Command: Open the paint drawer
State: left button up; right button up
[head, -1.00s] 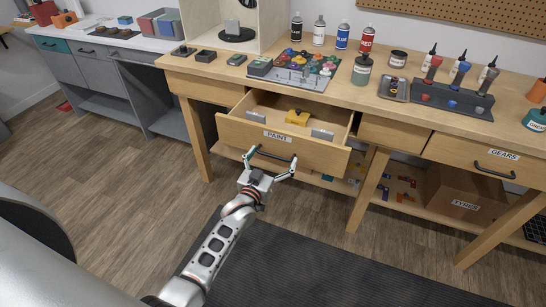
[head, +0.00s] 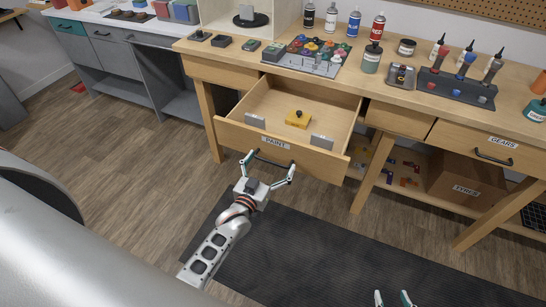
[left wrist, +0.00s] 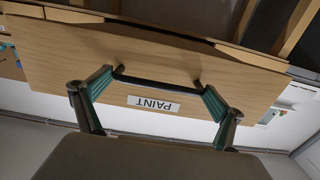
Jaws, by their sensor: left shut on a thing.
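The wooden paint drawer (head: 330,166), labelled PAINT, is pulled well out of the bench. Its inside shows a yellow block with a dark knob (head: 298,118) and two grey pieces (head: 255,121). My left gripper (head: 270,161) is shut on the dark bar handle (head: 274,163), with one finger at each end of it. The left wrist view shows the handle (left wrist: 155,83) between the two green fingertips, beside the upside-down PAINT label (left wrist: 153,103). My right gripper (head: 392,295) shows only its fingertips at the bottom edge, apart and with nothing between them.
The bench top (head: 300,82) holds paint bottles, a coloured tray (head: 309,55) and a tool rack (head: 456,88). The gears drawer (head: 478,142) is closed at the right. A tyres box (head: 466,180) sits on the lower shelf. The dark mat (head: 310,255) is clear.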

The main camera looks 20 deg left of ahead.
pick_arm(q)
jog(key=o, duration=1.2)
jog(key=shift+d, duration=0.2)
jog(key=shift+o, duration=0.2)
jog(key=s, duration=1.2)
jog(key=shift+a, duration=0.25)
jog(key=shift+w+d, duration=0.1)
